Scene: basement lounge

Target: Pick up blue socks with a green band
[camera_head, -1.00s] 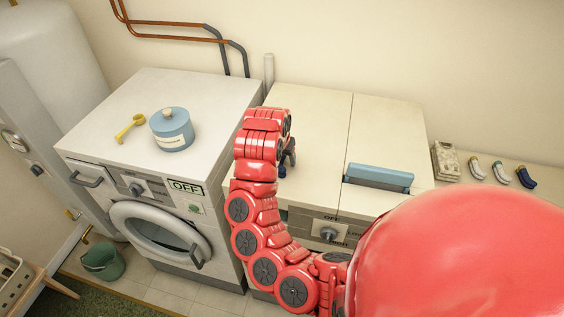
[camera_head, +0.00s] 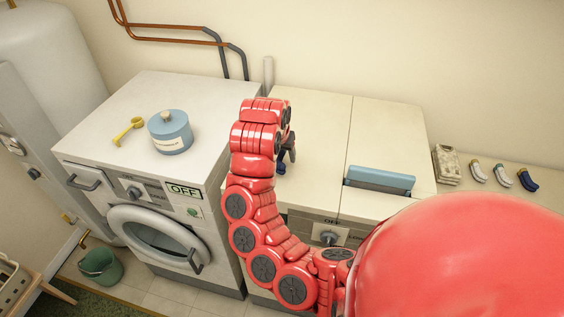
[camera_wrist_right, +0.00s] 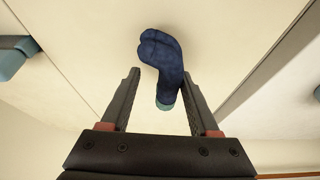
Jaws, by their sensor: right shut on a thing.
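A dark blue sock bundle (camera_wrist_right: 163,55) with a green-teal band (camera_wrist_right: 167,103) is at the fingers of my right gripper (camera_wrist_right: 160,75) in the right wrist view. The gripper is shut on it, with the banded end between the fingers and the foot end past the tips. In the head view, my right gripper (camera_head: 287,152) is over the cream top of the middle appliance (camera_head: 315,135), and a small dark blue part of the socks (camera_head: 281,168) shows below it. My red arm hides part of that area. My left gripper is not in view.
A white washer (camera_head: 95,130) at left carries a blue canister (camera_head: 170,132) and a yellow scoop (camera_head: 127,130). A blue handle (camera_head: 380,180) sits on the middle appliance. Folded cloth (camera_head: 446,165) and more socks (camera_head: 503,175) lie at right. A green bucket (camera_head: 101,266) stands on the floor.

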